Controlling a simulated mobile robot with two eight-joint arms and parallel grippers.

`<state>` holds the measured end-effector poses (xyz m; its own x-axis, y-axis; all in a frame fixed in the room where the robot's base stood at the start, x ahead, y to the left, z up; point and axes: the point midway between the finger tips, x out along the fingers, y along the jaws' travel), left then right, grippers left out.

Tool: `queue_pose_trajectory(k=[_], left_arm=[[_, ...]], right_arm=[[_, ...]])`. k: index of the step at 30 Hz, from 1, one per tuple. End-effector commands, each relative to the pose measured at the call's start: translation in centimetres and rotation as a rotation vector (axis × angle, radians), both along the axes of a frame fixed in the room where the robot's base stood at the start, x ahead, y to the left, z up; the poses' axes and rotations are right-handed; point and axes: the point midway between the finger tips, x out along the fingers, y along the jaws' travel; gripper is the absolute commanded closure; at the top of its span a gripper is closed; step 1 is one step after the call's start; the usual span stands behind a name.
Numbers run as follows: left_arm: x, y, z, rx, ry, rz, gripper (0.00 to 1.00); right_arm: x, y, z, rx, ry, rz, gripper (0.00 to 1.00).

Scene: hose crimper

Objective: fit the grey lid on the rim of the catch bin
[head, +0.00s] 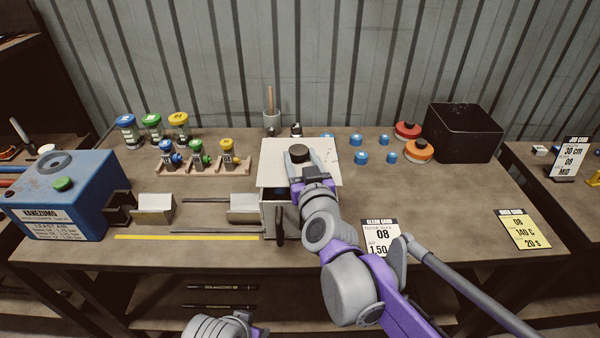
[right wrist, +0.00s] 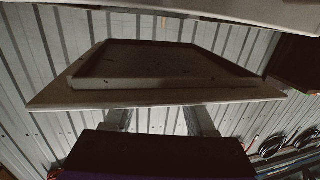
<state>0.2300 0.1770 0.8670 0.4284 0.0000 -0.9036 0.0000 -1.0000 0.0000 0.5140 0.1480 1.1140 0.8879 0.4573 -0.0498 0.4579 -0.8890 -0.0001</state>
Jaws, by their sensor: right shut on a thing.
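The grey lid (head: 274,177) is a pale, flat square plate in the middle of the head view, over the middle of the bench. My right gripper (head: 304,172) is shut on it, reaching in from the front. In the right wrist view the lid (right wrist: 70,98) shows edge-on, with a raised square lip on its face; the two fingers run up to it. Its exact height is hard to tell. A black open-topped bin (head: 463,138), which I take for the catch bin, stands at the back right, apart from the lid. My left gripper is not in view.
A blue crimper machine (head: 65,195) stands at the left. Coloured fittings (head: 198,158), metal blocks (head: 153,209) and a yellow strip (head: 185,237) lie left of the lid. Cards (head: 381,238) lie in front.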

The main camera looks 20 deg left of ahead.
Motion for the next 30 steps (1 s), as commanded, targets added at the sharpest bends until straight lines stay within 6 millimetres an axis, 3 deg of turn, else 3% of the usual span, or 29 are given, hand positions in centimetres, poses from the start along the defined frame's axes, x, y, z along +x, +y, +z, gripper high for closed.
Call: queue_pose_trajectory(k=[7, 23, 24, 29, 30], left_arm=[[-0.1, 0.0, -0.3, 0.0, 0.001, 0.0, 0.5], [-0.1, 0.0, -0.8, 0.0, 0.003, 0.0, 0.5], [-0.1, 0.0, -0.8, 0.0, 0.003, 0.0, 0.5], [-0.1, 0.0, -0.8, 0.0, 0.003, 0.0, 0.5], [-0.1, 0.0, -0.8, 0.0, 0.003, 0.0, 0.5]], right_arm=[[0.0, 0.0, -3.5, 0.0, 0.0, -0.001, 1.0], [0.0, 0.0, -4.5, 0.0, 0.0, 0.0, 1.0], [0.0, 0.0, -4.6, 0.0, 0.0, 0.0, 0.42], [0.0, 0.0, -4.5, 0.0, 0.0, 0.0, 0.14], [0.0, 0.0, -4.5, 0.0, 0.0, 0.0, 0.14]])
